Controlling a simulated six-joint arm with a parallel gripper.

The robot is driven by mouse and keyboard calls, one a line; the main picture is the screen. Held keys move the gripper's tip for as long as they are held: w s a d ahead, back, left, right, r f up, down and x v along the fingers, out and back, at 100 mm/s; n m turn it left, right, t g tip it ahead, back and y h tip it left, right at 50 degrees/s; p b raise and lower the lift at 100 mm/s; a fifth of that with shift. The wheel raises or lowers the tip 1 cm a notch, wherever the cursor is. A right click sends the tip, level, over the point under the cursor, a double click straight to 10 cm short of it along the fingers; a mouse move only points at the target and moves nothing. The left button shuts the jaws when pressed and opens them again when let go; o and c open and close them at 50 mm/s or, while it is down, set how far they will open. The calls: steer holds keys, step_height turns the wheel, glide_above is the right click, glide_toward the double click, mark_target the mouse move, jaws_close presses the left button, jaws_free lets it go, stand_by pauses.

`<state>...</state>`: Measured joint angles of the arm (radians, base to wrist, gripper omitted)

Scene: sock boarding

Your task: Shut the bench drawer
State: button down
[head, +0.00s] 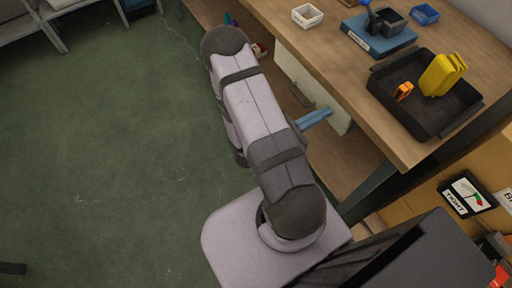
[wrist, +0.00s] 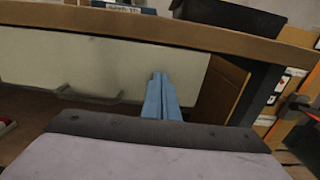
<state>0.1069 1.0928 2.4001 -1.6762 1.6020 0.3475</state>
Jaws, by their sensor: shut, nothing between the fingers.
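The bench drawer shows as a cream front (head: 297,73) under the wooden bench top, and it fills much of the wrist view (wrist: 100,62). A grey-brown handle (wrist: 88,94) is low on its left part. The front looks close under the bench edge; I cannot tell whether a gap remains. My gripper (head: 328,112), with blue fingers, is shut and empty. In the wrist view the gripper (wrist: 158,76) points at the right part of the front, right of the handle. Whether the tips touch it is unclear. My arm hides part of the space below the bench.
A dark bench leg (head: 370,190) stands right of the drawer. Green floor (head: 110,130) is open at left.

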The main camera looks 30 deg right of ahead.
steer(key=shift+w+r, duration=0.1)
steer(key=shift+r, duration=0.1)
steer(key=a, duration=1.4)
steer(key=shift+f, duration=0.15)
steer(key=shift+s, duration=0.2)
